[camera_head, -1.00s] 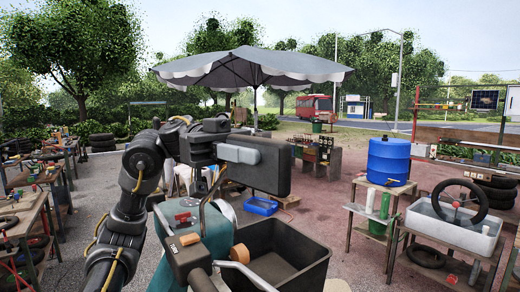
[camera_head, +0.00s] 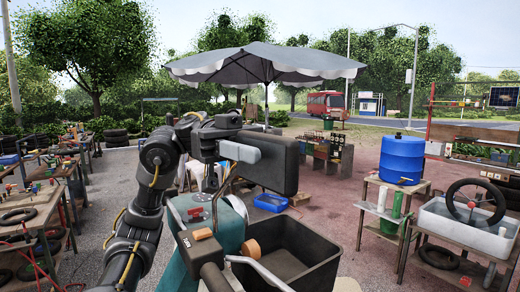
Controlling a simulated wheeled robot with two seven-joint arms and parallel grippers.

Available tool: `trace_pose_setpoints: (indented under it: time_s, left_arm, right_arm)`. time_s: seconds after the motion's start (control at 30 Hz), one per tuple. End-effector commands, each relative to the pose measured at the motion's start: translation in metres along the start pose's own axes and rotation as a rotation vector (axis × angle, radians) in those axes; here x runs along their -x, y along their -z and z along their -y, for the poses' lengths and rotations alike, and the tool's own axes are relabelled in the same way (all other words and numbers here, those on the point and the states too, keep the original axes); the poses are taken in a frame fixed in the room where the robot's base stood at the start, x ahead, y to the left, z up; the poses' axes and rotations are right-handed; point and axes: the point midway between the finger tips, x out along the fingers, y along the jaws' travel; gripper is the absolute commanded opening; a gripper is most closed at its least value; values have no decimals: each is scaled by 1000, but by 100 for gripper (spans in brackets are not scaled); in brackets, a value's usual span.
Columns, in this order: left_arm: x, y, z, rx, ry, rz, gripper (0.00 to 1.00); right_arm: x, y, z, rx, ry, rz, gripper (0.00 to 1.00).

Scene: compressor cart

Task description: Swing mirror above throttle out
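The mirror (camera_head: 276,172) is a dark rounded rectangle in the middle of the head view. Its thin stem (camera_head: 217,195) runs down toward the dark handlebar. The throttle grip (camera_head: 203,252), with an orange switch on its housing, lies below it at the bottom centre. My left gripper (camera_head: 238,152) is at the upper left part of the mirror. One pale grey finger pad lies across the mirror's near face. The other finger is hidden, so I cannot tell whether the gripper is shut on the mirror. My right gripper is not in view.
A teal tank (camera_head: 228,226) and a black open bin (camera_head: 325,250) sit beside the handlebar. A metal lever (camera_head: 255,268) runs over the bin's near side. Workbenches (camera_head: 30,205) stand at left. A blue barrel (camera_head: 401,158) and a grey tub (camera_head: 432,222) stand on tables at right.

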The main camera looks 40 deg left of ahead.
Motion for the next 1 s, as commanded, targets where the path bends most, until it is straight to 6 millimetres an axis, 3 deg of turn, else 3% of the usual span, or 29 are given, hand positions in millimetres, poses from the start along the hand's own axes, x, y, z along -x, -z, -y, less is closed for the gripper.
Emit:
trace_pose_setpoints:
  time_s: [0.27, 0.5, 0.7, 1.0]
  left_arm:
    - [10, -2, 1, 1, 4, -1, 42]
    - [55, -2, 0, 3, 5, -1, 42]
    - [90, 1, 0, 2, 5, 0, 42]
    - [109, 0, 0, 0, 0, 0, 42]
  right_arm:
    - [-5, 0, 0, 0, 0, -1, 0]
    - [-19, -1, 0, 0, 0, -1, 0]
    - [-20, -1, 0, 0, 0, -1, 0]
    - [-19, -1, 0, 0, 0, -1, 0]
